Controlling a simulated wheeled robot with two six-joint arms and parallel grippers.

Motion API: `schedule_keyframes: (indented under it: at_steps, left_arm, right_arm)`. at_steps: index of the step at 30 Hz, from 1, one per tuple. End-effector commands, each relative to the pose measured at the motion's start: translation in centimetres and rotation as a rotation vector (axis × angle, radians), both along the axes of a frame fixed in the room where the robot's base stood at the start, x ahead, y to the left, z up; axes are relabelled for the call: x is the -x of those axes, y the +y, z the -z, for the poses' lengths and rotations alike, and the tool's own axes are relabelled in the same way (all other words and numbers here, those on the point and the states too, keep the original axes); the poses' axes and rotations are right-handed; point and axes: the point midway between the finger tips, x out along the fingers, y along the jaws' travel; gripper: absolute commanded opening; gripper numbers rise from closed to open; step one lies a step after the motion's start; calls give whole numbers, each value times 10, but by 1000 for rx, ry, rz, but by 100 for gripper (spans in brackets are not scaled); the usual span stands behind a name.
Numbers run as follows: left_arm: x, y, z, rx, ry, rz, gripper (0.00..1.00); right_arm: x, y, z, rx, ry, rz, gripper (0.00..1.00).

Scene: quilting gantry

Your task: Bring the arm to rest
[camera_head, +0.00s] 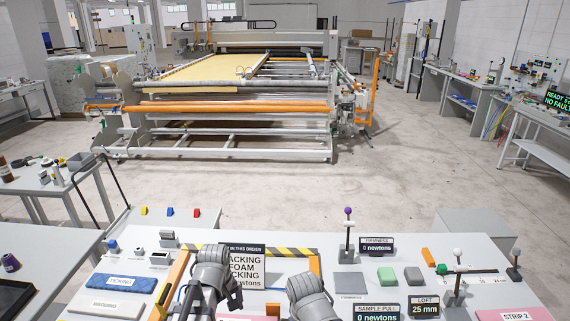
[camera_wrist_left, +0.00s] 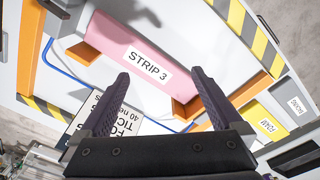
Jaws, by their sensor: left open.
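My left gripper (camera_wrist_left: 160,80) is open in the left wrist view, its two dark fingers spread with nothing between them. Beyond the fingertips lies a pink block labelled STRIP 3 (camera_wrist_left: 125,45); I cannot tell how far below the fingers it is. In the head view my left arm (camera_head: 210,275) comes in at the bottom, over the bench, in front of the order sign (camera_head: 243,262). My right arm (camera_head: 310,292) shows as a grey link at the bottom middle; its gripper is not visible.
A pink STRIP 2 block (camera_head: 485,315) lies at right. Beyond is open floor and the quilting gantry (camera_head: 230,108).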

Motion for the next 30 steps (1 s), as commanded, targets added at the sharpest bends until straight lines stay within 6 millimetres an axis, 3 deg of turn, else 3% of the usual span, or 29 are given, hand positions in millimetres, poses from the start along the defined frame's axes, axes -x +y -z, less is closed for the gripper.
schedule_keyframes:
  at_steps: [3, 12, 24, 30]
  left_arm:
    - [16, 1, 0, -11, -12, 235, 100]
    - [40, 2, 0, -39, -31, 692, 100]
    - [81, -86, 51, -86, 79, 960, 100]
    - [96, -106, 59, -105, 110, 1029, 100]
  right_arm:
    - [0, 0, 0, 0, 0, 0, 50]
    - [0, 0, 0, 0, 0, 0, 50]
    - [0, 0, 51, 1, 0, -3, 50]
    - [0, 0, 60, 1, 0, -3, 50]
